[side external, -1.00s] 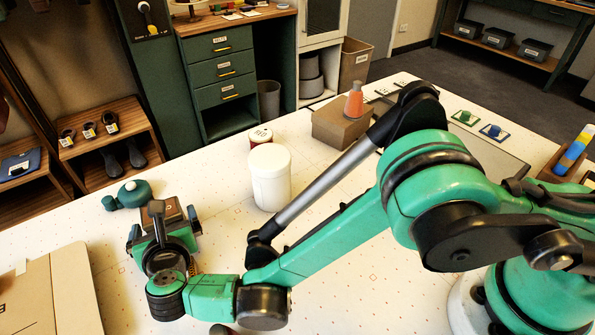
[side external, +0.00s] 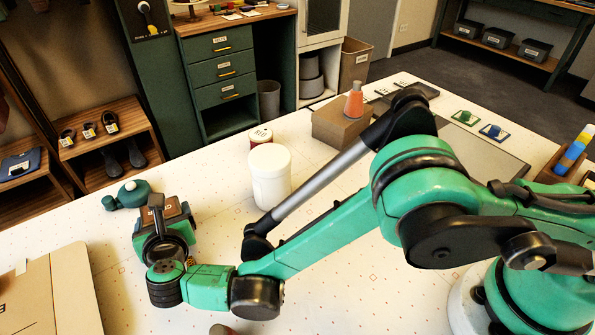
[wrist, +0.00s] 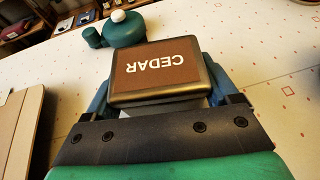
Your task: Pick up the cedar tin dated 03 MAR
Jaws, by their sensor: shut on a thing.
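A dark metal tin with a brown top lettered CEDAR (wrist: 155,68) sits between the jaws of my gripper (wrist: 165,95) in the wrist view. No date shows on the face I see. In the side view the tin's brown top (side external: 170,211) shows past my wrist, with my gripper (side external: 166,225) around it. My gripper is shut on the tin. My wrist hides its lower part, so I cannot tell whether it touches the table.
A white jar (side external: 270,176) and a red-labelled tin (side external: 260,135) stand to the right. A cardboard box (side external: 50,295) is at the near left.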

